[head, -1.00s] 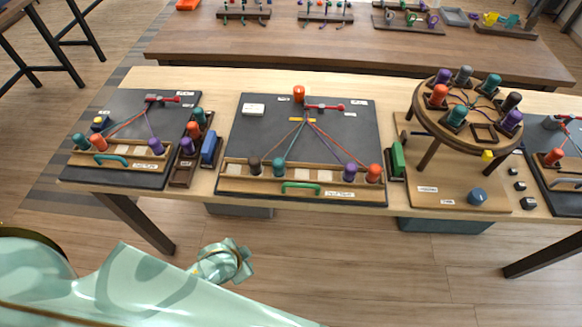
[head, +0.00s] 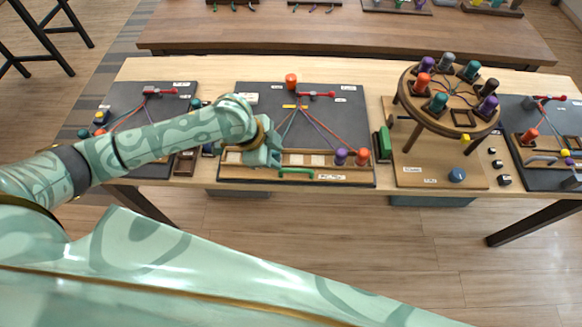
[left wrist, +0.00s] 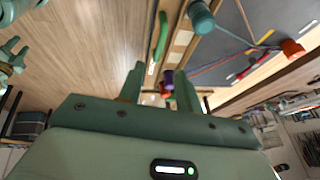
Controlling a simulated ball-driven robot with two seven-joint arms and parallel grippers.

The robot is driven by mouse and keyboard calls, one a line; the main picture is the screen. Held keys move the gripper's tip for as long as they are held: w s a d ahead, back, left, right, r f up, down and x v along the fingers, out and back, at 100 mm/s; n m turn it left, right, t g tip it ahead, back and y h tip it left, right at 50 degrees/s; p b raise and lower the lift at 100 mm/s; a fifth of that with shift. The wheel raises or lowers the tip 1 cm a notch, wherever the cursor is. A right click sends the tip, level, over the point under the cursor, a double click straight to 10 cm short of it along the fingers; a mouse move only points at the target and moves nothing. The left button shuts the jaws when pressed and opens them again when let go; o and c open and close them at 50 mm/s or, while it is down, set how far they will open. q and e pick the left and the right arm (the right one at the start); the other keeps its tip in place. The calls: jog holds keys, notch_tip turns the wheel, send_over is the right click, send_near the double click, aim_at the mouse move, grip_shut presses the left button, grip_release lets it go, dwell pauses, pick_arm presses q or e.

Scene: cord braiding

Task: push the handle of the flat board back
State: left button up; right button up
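The flat board (head: 345,112) is dark grey and lies on the table in the middle of the head view. A green bar handle (head: 296,173) is on its front edge; it also shows in the left wrist view (left wrist: 161,36). A red lever (head: 317,94) is at its back. My left gripper (head: 270,150) is over the board's front left part and hides some bobbins there. In the left wrist view its two fingers (left wrist: 158,88) stand apart with nothing gripped. A pale green pronged part, seemingly my right gripper (left wrist: 12,56), shows at that view's left edge.
A purple bobbin (head: 341,156) and an orange bobbin (head: 363,155) stand at the board's front right. A green block (head: 383,142) and a round raised stand (head: 410,98) are to the right. The floor in front of the table is clear.

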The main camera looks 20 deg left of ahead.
aim_at(294, 170)
pick_arm(q)
jog(key=b+x, duration=0.2)
jog(key=x, duration=0.7)
jog(key=shift+f+b, duration=0.15)
jog(key=shift+b, duration=0.2)
jog(key=shift+w+d+f, duration=0.2)
jog(key=shift+f, duration=0.2)
grip_shut()
jog(key=w+b, duration=0.1)
jog(key=w, duration=0.1)
jog(key=w+a, duration=0.1)
jog(key=w, duration=0.1)
jog(key=shift+a+f+b, duration=0.1)
jog(key=shift+a+b, duration=0.05)
jog(key=shift+b, duration=0.2)
jog(key=shift+w+a, duration=0.1)
jog(key=shift+w, duration=0.25)
